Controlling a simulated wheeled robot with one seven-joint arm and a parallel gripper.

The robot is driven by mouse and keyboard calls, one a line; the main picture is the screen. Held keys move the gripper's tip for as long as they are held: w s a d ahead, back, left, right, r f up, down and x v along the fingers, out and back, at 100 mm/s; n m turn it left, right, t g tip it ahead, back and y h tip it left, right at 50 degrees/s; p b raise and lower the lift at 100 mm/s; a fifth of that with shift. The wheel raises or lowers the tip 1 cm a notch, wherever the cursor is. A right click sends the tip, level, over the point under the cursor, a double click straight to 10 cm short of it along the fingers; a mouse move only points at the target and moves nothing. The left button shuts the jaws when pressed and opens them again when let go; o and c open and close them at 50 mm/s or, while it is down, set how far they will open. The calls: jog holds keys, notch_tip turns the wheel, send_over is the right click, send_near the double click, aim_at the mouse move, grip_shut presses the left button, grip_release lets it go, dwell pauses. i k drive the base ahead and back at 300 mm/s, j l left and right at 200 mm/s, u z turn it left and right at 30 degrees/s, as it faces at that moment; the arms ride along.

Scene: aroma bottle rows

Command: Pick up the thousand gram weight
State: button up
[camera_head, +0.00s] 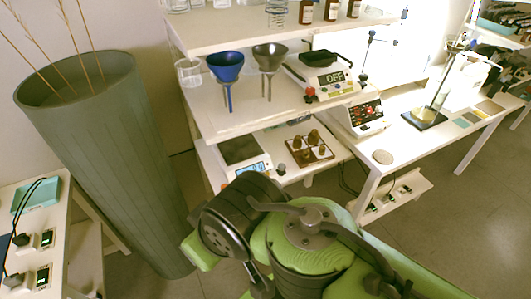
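Several brass weights (314,136) stand in a small dark-edged wooden tray (330,156) on the lowest shelf, a little right of the picture's middle. They differ somewhat in size, but no markings can be read, so I cannot tell which one is the thousand gram weight. A small dark knob-like object (281,169) is just left of the tray. My green and black arm fills the lower middle, in front of and below the shelf. My gripper's fingers are not visible.
A scale with a lit blue display (240,152) sits left of the tray. A shelf with blue (226,67) and grey (269,57) funnels overhangs them. A tall green planter (104,160) stands at left. Benches with devices (359,117) stand at right; the floor (455,215) there is clear.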

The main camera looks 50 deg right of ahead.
aim_at(314, 137)
jog(key=z, duration=2.15)
jog(key=i+l+u, duration=0.2)
jog(key=i+u, duration=0.25)
jog(key=i+l+u, duration=0.25)
jog(key=u, duration=0.2)
jog(key=i+l+u, duration=0.25)
jog(key=l+u, duration=0.25)
jog(key=i+l+u, duration=0.15)
jog(key=l+u, duration=0.3)
jog(key=l, duration=0.1)
